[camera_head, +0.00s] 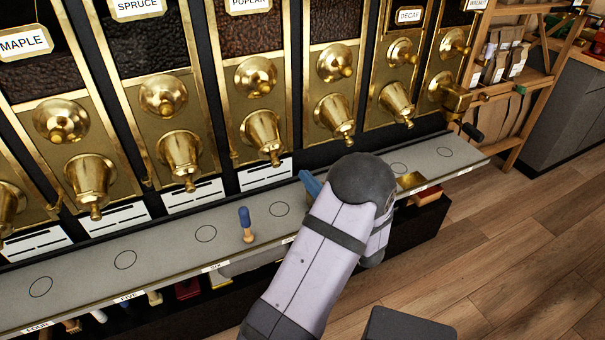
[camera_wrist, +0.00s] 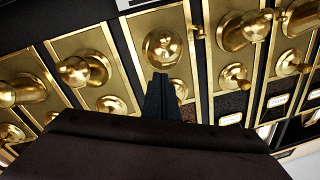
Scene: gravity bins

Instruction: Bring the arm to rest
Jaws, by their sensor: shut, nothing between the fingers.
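My arm (camera_head: 315,250) reaches over the grey shelf in front of the gravity bins, its dark rounded joint near the shelf's right half. My gripper (camera_wrist: 161,82) shows in the wrist view as dark fingers close together, pointing at the brass bin fronts, with nothing between them. In the head view the arm hides most of the gripper. A blue piece (camera_head: 310,183) sticks out left of the joint; I cannot tell whether it belongs to the gripper.
Brass bin spouts (camera_head: 262,132) stand in a row behind the shelf (camera_head: 160,255). A blue-and-wood handled tool (camera_head: 246,225) stands upright on the shelf, left of my arm. A brass item (camera_head: 410,181) sits right of it.

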